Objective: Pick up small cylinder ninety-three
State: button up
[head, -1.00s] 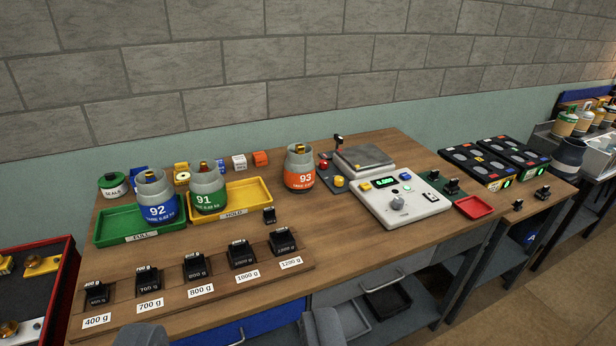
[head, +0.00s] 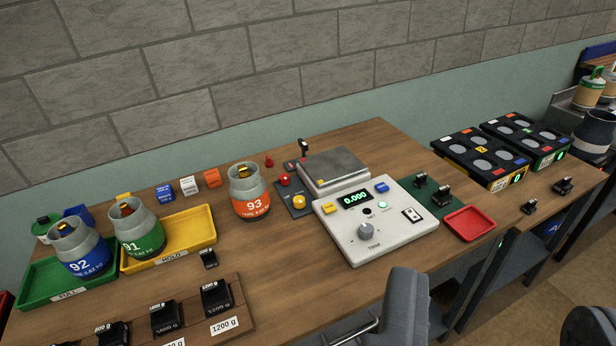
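Small cylinder ninety-three (head: 248,191) stands upright on the wooden table, grey with an orange band marked 93. It is right of the yellow HOLD tray and left of the small black panel with red and yellow buttons. My gripper (head: 405,312) shows only in part at the bottom edge, as a grey finger in front of the table's front edge. It is well to the right of and nearer than the cylinder, not touching it. The rest of the gripper is out of frame, so its opening is hidden.
Cylinder 92 (head: 82,248) is at the green FULL tray (head: 40,300); cylinder 91 (head: 137,228) is at the yellow HOLD tray (head: 203,222). The scale (head: 372,240) stands right of cylinder 93. Black weights (head: 215,298) sit front left. Bare wood lies in front of cylinder 93.

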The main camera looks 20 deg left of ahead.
aim_at(248, 191)
jog(key=u, duration=0.05)
jog(key=i, duration=0.95)
jog(key=u, duration=0.75)
jog(key=i, duration=0.35)
jog(key=u, duration=0.3)
